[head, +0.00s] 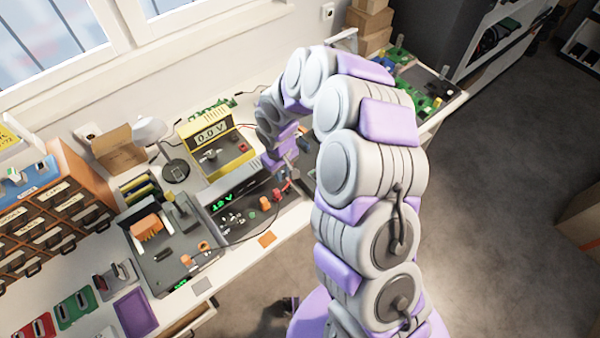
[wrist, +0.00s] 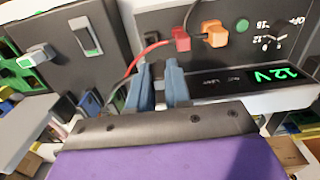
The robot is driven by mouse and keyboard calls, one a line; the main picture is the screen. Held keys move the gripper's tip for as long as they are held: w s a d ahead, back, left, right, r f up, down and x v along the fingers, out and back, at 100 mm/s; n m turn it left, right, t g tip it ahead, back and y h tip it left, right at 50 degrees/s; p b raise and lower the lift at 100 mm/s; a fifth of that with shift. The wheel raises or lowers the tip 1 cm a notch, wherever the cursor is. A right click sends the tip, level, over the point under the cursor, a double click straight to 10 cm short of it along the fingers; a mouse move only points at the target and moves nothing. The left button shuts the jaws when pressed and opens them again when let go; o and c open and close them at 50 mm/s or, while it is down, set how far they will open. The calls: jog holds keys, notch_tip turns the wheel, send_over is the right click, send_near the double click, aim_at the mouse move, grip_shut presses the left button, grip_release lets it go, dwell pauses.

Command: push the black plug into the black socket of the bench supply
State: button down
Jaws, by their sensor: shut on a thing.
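The bench supply (head: 262,209) has a dark panel and a lit green display; it also shows in the wrist view (wrist: 152,25), where the display reads 12V. My gripper (wrist: 160,74) points at this panel, its two blue-grey fingers close together. Between the fingertips is a small dark piece, the black plug (wrist: 158,69), mostly hidden by the fingers. A red plug (wrist: 180,40) and an orange plug (wrist: 214,34) sit on the panel just beyond the fingertips. In the head view my arm largely covers the gripper.
A yellow meter (head: 212,142) reading 0.0 V stands behind the supply. A grey unit with an orange part (head: 147,227) stands to its left. A red cable (wrist: 138,60) runs close beside the fingers. Drawers (head: 60,213) fill the bench's left end.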

aim_at(285, 177)
jog(key=shift+a+f, duration=0.1)
jog(key=shift+f, duration=0.2)
jog(key=d+f, duration=0.1)
jog(key=d+f+b, duration=0.1)
jog(key=d, duration=0.1)
jog(key=shift+f, duration=0.15)
jog(key=shift+f+b, duration=0.3)
jog(key=shift+f, duration=0.1)
jog(key=shift+a+f+b, duration=0.35)
jog(key=shift+a+f, duration=0.6)
jog(key=shift+a, duration=0.25)
jog(key=shift+d+r, duration=0.15)
jog(key=shift+d, duration=0.9)
jog(key=shift+a, duration=0.65)
jog(key=shift+a, duration=0.1)
